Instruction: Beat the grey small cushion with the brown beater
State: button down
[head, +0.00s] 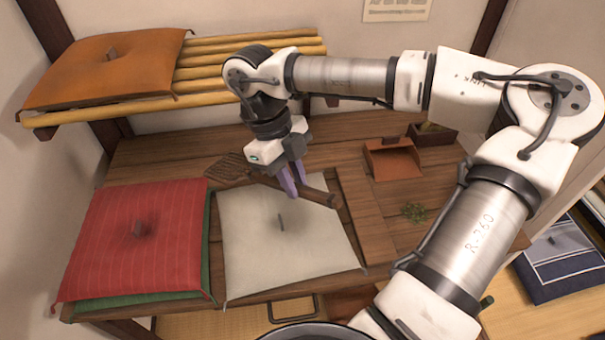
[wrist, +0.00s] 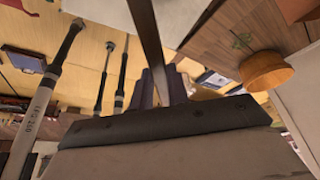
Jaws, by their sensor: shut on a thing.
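The pale grey cushion (head: 300,248) lies flat on the wooden table, with a small dark tuft in its middle. The brown beater (head: 230,170) has a woven head at the left and a handle reaching right, above the cushion's back edge. My gripper (head: 291,186) is shut on the beater's handle, its purple fingers pointing down. In the wrist view the handle (wrist: 150,45) runs as a dark bar between the fingers. The exact gap between beater and cushion is hard to tell.
A red cushion (head: 165,235) lies on a green one (head: 140,300) at the left. An orange cushion (head: 110,65) rests on a bamboo-slat shelf (head: 215,60). A brown dustpan-like tray (head: 392,160) and a green sprig (head: 413,212) are at the right. A blue cushion (head: 562,255) lies lower right.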

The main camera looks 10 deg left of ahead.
jog(key=shift+s, duration=0.15)
notch_tip(320, 180, down, 9)
jog(key=b, duration=0.8)
notch_tip(320, 180, up, 10)
jog(key=p, duration=0.6)
jog(key=shift+f, duration=0.35)
notch_tip(320, 180, down, 10)
jog(key=b, duration=0.9)
notch_tip(320, 180, up, 10)
jog(key=p, duration=0.7)
jog(key=shift+p, duration=0.3)
